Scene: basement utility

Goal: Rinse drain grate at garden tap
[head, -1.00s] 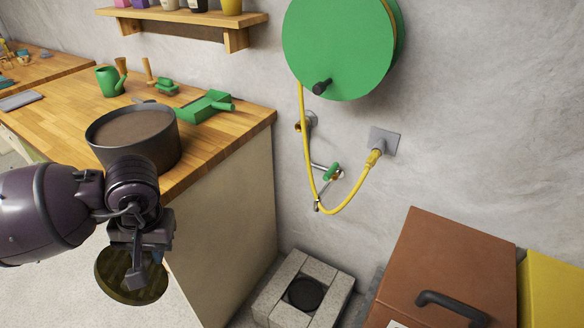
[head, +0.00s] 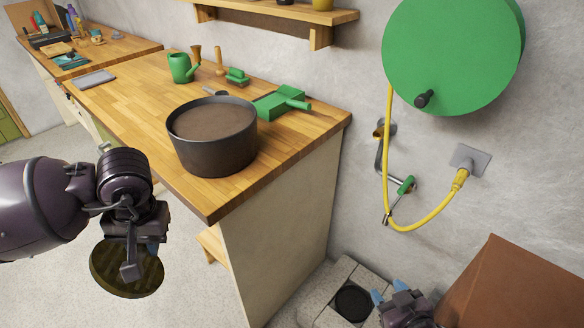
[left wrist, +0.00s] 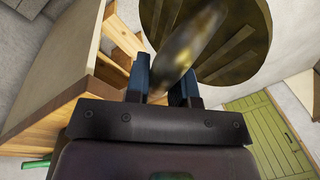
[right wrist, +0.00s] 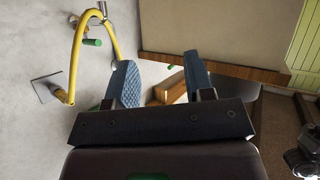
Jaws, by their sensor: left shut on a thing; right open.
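The drain grate (head: 112,272) is a round, dark olive disc with slats. It hangs beside the workbench, above the floor, and fills the top of the left wrist view (left wrist: 240,45). My left gripper (head: 131,268) is shut on it, on a blurred upright part between the fingers. The garden tap (head: 405,186) has a green handle and sits low on the wall, right of the bench. My right gripper (head: 389,291) is open and empty below the tap, near the floor drain (head: 352,303). The tap handle also shows in the right wrist view (right wrist: 92,42).
The wooden workbench (head: 130,115) bears a dark pot of brown soil (head: 212,150), a green watering can (head: 181,68) and small tools. A green hose reel (head: 450,50) with a yellow hose (head: 388,150) hangs above the tap. A brown box (head: 520,285) stands at right.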

